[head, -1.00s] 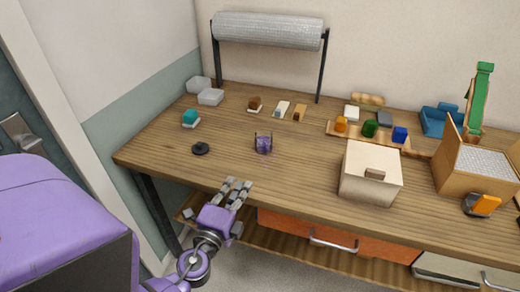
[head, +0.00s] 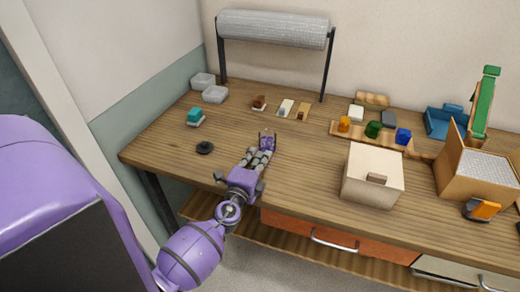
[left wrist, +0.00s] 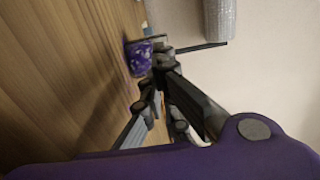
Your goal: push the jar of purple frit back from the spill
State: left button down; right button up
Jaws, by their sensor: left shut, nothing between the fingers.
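The jar of purple frit (head: 267,139) stands upright on the wooden bench, left of the bench's middle. My left gripper (head: 263,156) is shut and empty, low over the bench on the near side of the jar, with its fingers pointing at it. In the left wrist view the jar (left wrist: 138,60) shows speckled purple just beside the fingertips (left wrist: 160,62); I cannot tell whether they touch. The gripper covers the bench in front of the jar, and I cannot make out the spill. My right gripper is not in view.
A black round lid-like piece (head: 204,147) lies left of my gripper. Small sample blocks (head: 287,107) stand behind the jar, before the wall and roll holder (head: 272,29). A cream box (head: 372,176) stands to the right. Bench behind the jar is clear for a short way.

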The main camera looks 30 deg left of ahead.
aim_at(270, 134)
pick_arm(q)
jog(key=x, duration=0.3)
dwell(0.4)
jog(key=shift+w+a+f, duration=0.1)
jog(key=shift+w, duration=0.3)
jog(key=b+x, duration=0.3)
jog(key=x, duration=0.6)
jog(key=shift+w+f, duration=0.1)
jog(key=shift+w, duration=0.45)
jog(key=shift+r, duration=0.25)
